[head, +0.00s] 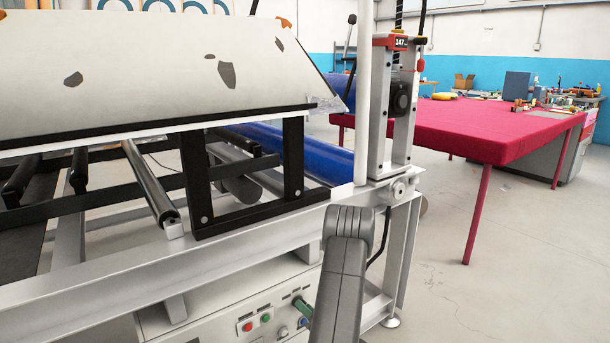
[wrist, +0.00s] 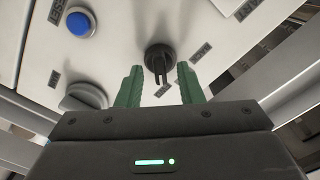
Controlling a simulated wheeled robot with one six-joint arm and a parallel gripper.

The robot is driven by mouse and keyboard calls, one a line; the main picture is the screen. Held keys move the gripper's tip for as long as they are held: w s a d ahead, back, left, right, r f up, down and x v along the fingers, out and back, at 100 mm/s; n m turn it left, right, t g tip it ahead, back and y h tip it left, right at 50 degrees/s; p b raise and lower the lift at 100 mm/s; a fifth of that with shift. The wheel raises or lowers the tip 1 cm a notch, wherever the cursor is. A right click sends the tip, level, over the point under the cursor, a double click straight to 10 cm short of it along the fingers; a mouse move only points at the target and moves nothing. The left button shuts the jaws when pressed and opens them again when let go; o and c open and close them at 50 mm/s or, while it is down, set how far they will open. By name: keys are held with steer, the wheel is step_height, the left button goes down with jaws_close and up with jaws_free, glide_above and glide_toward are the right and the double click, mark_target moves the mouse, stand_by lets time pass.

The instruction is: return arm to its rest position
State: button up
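My gripper (wrist: 158,85) shows in the wrist view with its two green fingers apart. A black rotary knob (wrist: 160,58) on a pale control panel (wrist: 125,40) lies in line with the gap between the fingertips. I cannot tell how far the fingertips are from the knob. Nothing is seen held between them.
The panel carries a blue button (wrist: 79,23), a grey knob (wrist: 84,97), a red button (head: 247,327) and a green button (head: 265,318). The machine frame (head: 250,235) stands close above it. A red-covered table (head: 480,125) stands at the right, with open floor (head: 430,290) before it.

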steer(key=p+v, duration=0.2)
steer(key=v, duration=1.1)
steer(key=b+x, duration=0.3)
steer(key=x, duration=1.1)
steer(key=shift+s+d+n+p, duration=0.5)
steer(key=shift+s+n, duration=0.25)
steer(key=shift+n, duration=0.8)
steer(key=shift+s+d+n+p, duration=0.5)
steer(key=shift+s+n, duration=0.25)
steer(key=shift+n, duration=0.75)
steer(key=shift+s+d+n+p, duration=0.5)
steer(key=shift+s+n, duration=0.25)
steer(key=shift+n, duration=0.8)
steer(key=shift+r, duration=0.1)
